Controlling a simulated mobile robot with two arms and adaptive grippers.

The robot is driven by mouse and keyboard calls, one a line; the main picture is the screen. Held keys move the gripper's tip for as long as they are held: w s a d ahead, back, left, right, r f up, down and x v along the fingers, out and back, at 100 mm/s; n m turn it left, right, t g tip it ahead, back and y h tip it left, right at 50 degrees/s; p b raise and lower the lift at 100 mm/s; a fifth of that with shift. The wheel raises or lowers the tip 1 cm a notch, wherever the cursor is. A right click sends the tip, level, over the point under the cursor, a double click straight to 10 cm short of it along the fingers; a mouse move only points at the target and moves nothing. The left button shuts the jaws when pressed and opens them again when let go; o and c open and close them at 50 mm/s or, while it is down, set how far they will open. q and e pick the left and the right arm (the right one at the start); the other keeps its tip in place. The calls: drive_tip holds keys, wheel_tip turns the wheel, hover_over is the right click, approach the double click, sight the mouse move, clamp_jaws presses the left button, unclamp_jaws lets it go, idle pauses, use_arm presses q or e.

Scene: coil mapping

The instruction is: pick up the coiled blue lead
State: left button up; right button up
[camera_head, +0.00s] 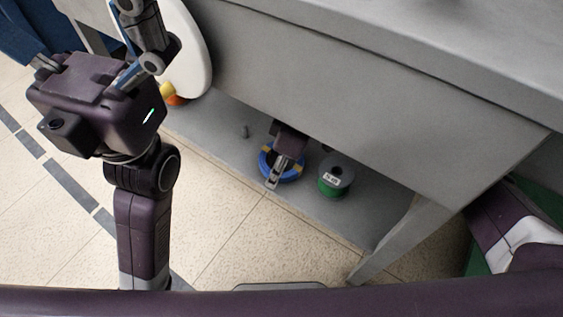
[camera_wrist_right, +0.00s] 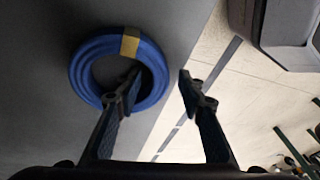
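The coiled blue lead (camera_head: 294,174) lies on the grey lower shelf under the workbench, partly covered by my right gripper (camera_head: 276,176) in the head view. In the right wrist view the coil (camera_wrist_right: 84,73) is a blue ring with a yellow band. My right gripper (camera_wrist_right: 158,80) is open there. Its left finger reaches over the ring's opening and its right finger is outside the ring, on the right. Whether the fingers touch the coil cannot be told. My left gripper (camera_head: 145,40) is raised at the upper left, far from the coil; its opening is unclear.
A green spool with a grey top and white label (camera_head: 335,176) stands just right of the coil. The bench front (camera_head: 330,90) overhangs the shelf, and a leg (camera_head: 395,240) stands at the right.

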drive_tip(key=shift+r, duration=0.1)
drive_tip(key=shift+c, duration=0.2)
clamp_jaws()
